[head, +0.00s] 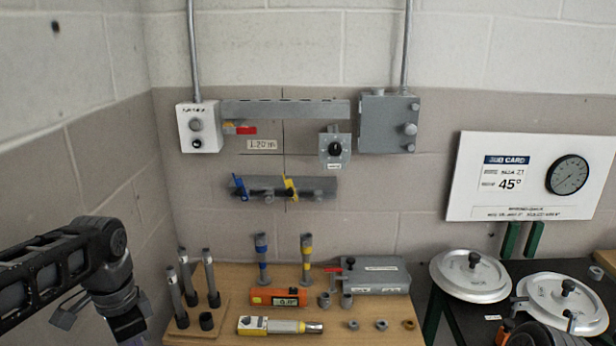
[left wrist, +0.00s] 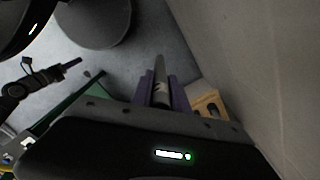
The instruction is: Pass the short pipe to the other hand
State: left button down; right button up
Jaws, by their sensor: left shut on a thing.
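My left gripper (left wrist: 161,90) shows in the left wrist view, with its purple fingers shut on a grey short pipe (left wrist: 160,70) with a pale band. The pipe points up and away between the fingers. In the head view my left arm comes in from the left and bends down at the bottom edge; the pipe cannot be made out there. In the left wrist view a black arm, apparently my right one, reaches in from the left. Its gripper (left wrist: 70,64) is small and dark, well apart from the pipe, and its jaws cannot be made out.
A wooden bench (head: 238,291) holds standing grey pipes (head: 209,272), banded pipes (head: 306,258), an orange tool (head: 276,296), a yellow tool (head: 270,325) and small fittings (head: 381,324). At right, a dark table carries round metal lids (head: 470,283). Switch boxes (head: 388,125) hang on the wall.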

pick_arm(q)
jog(key=w+d+f+n, duration=0.8)
jog(key=w+d+f, duration=0.2)
jog(key=d+f, duration=0.1)
jog(key=shift+w+d+f+n, duration=0.2)
jog(key=shift+d+n, duration=0.2)
jog(key=shift+d, duration=0.2)
pick_arm(e)
jog(key=shift+s, duration=0.15)
pick_arm(q)
jog(key=shift+s, duration=0.1)
